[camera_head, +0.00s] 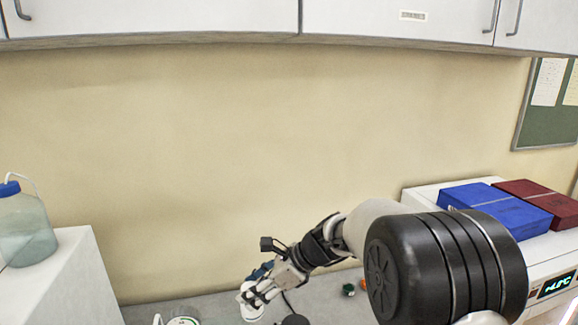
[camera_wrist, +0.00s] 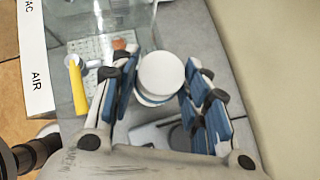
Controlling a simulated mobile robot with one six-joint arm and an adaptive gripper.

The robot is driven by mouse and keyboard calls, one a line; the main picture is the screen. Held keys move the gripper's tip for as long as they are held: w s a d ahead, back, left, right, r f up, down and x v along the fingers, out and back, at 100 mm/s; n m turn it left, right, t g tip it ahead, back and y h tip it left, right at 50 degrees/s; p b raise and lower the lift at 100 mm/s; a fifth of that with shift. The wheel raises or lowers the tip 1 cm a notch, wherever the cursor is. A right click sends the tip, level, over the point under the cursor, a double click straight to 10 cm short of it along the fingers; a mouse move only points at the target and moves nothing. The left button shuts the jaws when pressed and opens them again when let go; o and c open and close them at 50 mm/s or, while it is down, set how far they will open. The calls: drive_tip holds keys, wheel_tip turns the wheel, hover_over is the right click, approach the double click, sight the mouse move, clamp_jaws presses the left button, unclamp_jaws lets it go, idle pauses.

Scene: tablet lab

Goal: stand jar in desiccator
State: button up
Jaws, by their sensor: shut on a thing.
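A white round-lidded jar (camera_wrist: 161,73) sits between the blue-padded fingers of my gripper (camera_wrist: 166,88) in the wrist view, and my gripper is shut on it. In the head view the white jar (camera_head: 251,303) shows at the bottom, held at the tip of my gripper (camera_head: 262,291). What looks like the desiccator (camera_wrist: 90,48), a clear-walled thing with a pale perforated plate inside, is left of the jar in the wrist view. A yellow-handled valve (camera_wrist: 77,88) is on its left side. I cannot tell the gap between jar and plate.
A white panel marked VAC and AIR (camera_wrist: 33,60) stands at the wrist view's left. In the head view, a bottle with a blue cap (camera_head: 25,232) is on a white block at left. Blue (camera_head: 495,208) and dark red boxes (camera_head: 540,203) lie on an appliance at right. Cabinets (camera_head: 150,15) hang above.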

drive_tip(key=s+d+f+m+t+h+b, duration=0.3)
drive_tip(key=d+f+m+b, duration=0.3)
drive_tip(key=d, duration=0.5)
drive_tip(key=s+d+f+m+t+h+b, duration=0.3)
drive_tip(key=d+f+m+b, duration=0.3)
drive_tip(key=d+f+b, duration=0.5)
drive_tip(key=shift+s+t, duration=0.4)
drive_tip(key=shift+d, duration=0.1)
